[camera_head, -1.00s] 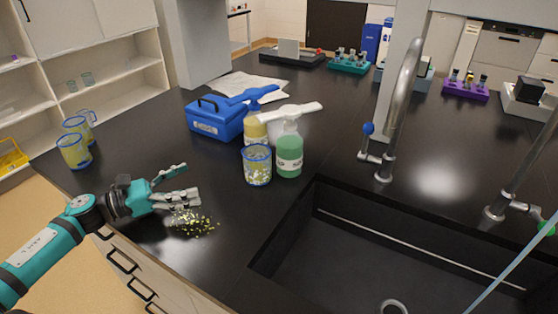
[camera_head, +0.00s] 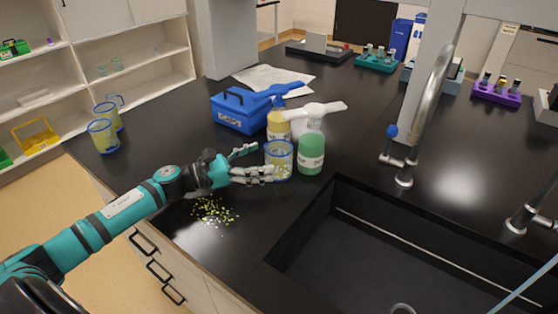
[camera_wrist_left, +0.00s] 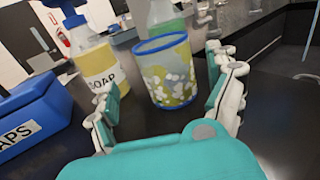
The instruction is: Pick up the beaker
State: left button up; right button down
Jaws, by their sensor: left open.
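A beaker (camera_head: 279,160) with a blue rim and yellow-green and white bits on or in it stands upright on the black counter, beside the sink. My left gripper (camera_head: 256,163) is open and reaches toward it from the left. In the left wrist view the beaker (camera_wrist_left: 168,72) stands ahead between the two fingers (camera_wrist_left: 170,85), nearer the right one. I cannot tell whether a finger touches it. Two more blue-rimmed beakers (camera_head: 103,136) stand at the counter's left edge. My right gripper is not in view.
A green bottle (camera_head: 311,150) and a yellow soap bottle (camera_head: 278,124) stand close behind the beaker. A blue box (camera_head: 240,110) sits behind left. Small yellow bits (camera_head: 213,210) lie scattered in front. The sink (camera_head: 400,245) opens at right.

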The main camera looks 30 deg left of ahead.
aim_at(278, 145)
pick_arm(q)
jog(key=p+x, duration=0.1)
jog(key=x, duration=0.1)
jog(key=p+x, duration=0.1)
jog(key=x, duration=0.2)
jog(key=shift+s+d, duration=0.2)
jog(key=shift+d, duration=0.05)
jog(key=shift+w+d, duration=0.15)
jog(key=c, duration=1)
jog(key=shift+c, duration=0.5)
jog(key=shift+c, duration=0.5)
jog(key=shift+r, duration=0.1)
jog(key=shift+r, duration=0.2)
notch_tip(278, 145, up, 3)
jog(key=shift+b, duration=0.35)
jog(key=s+d+b, duration=0.1)
jog(key=s+d, duration=0.2)
jog(key=s, duration=0.4)
jog(key=s+d+r, duration=0.1)
jog(key=s+d, duration=0.1)
jog(key=s, duration=0.6)
jog(key=shift+d+b, duration=0.4)
